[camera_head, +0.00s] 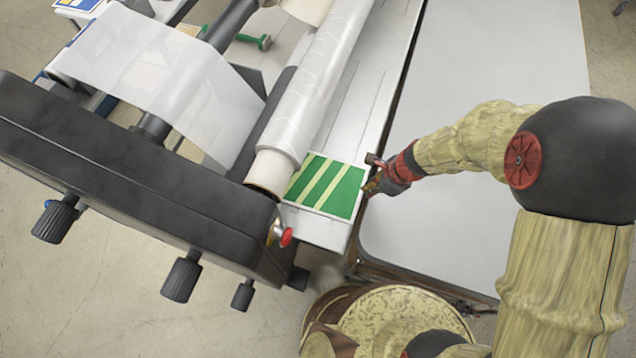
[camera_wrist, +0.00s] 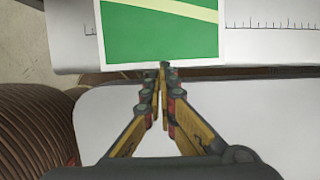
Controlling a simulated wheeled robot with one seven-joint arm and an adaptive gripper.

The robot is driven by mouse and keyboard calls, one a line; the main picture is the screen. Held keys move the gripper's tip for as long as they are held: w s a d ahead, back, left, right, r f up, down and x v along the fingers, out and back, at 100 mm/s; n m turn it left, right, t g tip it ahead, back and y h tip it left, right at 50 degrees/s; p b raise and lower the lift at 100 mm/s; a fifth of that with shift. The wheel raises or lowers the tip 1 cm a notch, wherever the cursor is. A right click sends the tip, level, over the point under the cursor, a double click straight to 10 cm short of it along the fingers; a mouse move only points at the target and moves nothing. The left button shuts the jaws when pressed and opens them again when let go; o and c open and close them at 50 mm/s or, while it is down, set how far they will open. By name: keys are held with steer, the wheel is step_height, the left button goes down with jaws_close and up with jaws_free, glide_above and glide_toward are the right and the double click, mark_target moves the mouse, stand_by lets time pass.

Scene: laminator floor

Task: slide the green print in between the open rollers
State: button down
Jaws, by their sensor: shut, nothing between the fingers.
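The green print (camera_head: 326,187), with pale yellow diagonal stripes and a white border, lies flat on the laminator's feed table (camera_head: 323,232). Its left edge is close to the large clear-film roller (camera_head: 300,110); I cannot tell whether it reaches under it. My gripper (camera_head: 371,185) is at the print's right edge. In the wrist view the print (camera_wrist: 160,40) lies just ahead of the shut fingertips (camera_wrist: 163,68), which are at its near edge with nothing between them. Whether the tips touch the edge is unclear. The gap between the rollers is hidden.
The black laminator side housing (camera_head: 130,180) carries several knobs and a red-tipped lever (camera_head: 285,237). A pale grey table (camera_head: 480,80) stands right of the feed table, with a narrow dark gap between. A green-handled tool (camera_head: 262,42) lies at the back.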

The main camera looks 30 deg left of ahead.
mark_target(357, 196)
steer(key=shift+s+a, duration=0.2)
steer(key=shift+a, duration=0.35)
steer(key=shift+s+a, duration=0.15)
steer(key=shift+a, duration=0.4)
steer(key=shift+f+b, duration=1.05)
steer(key=shift+f, duration=0.55)
steer(key=shift+d, duration=0.25)
stand_by(0.6)
steer(key=shift+s, duration=0.3)
